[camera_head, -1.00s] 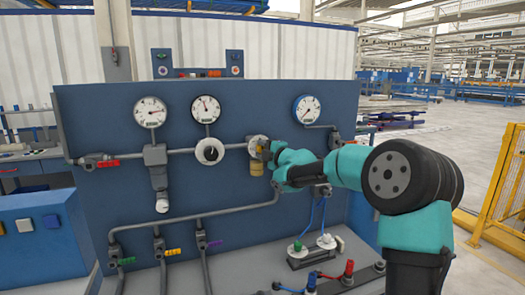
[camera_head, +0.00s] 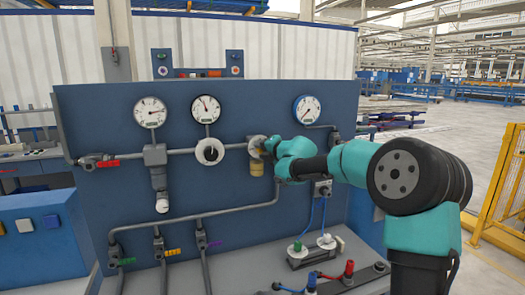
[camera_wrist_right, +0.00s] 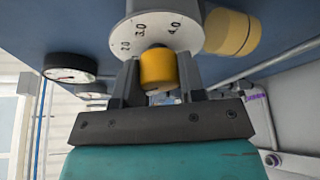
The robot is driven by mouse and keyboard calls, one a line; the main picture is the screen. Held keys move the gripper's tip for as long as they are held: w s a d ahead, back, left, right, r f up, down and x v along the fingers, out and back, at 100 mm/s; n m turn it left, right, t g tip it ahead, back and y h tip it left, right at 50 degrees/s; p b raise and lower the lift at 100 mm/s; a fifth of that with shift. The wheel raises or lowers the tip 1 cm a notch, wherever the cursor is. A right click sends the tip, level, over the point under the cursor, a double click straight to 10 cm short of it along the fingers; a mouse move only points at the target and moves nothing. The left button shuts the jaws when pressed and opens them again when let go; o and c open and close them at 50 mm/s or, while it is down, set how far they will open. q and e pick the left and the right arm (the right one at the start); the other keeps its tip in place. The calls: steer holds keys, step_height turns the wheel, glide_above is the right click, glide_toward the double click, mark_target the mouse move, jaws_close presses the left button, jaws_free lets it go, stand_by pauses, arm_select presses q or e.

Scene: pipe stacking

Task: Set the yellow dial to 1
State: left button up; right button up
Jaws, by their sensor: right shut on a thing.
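The yellow dial (camera_wrist_right: 158,70) sits in front of a white scale plate (camera_wrist_right: 150,32) marked 2.0, 3.0 and 4.0 in the right wrist view. My right gripper (camera_wrist_right: 158,78) is shut on the dial, one finger on each side of it. In the head view, my right gripper (camera_head: 267,147) meets the dial's grey round housing (camera_head: 254,143) on the blue panel and hides most of the dial. I cannot tell the dial's exact setting. My left gripper is not in view.
A yellow cylinder (camera_head: 257,168) hangs just below the dial housing. A white dial with a black knob (camera_head: 210,151) is to its left. Gauges (camera_head: 151,112) and grey pipes (camera_head: 190,217) cover the blue panel (camera_head: 100,215). A red knob (camera_head: 349,268) stands on the bench.

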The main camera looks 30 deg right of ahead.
steer(key=o, duration=0.9)
steer(key=shift+o, duration=0.2)
steer(key=v, duration=1.7)
steer(key=shift+s, duration=0.2)
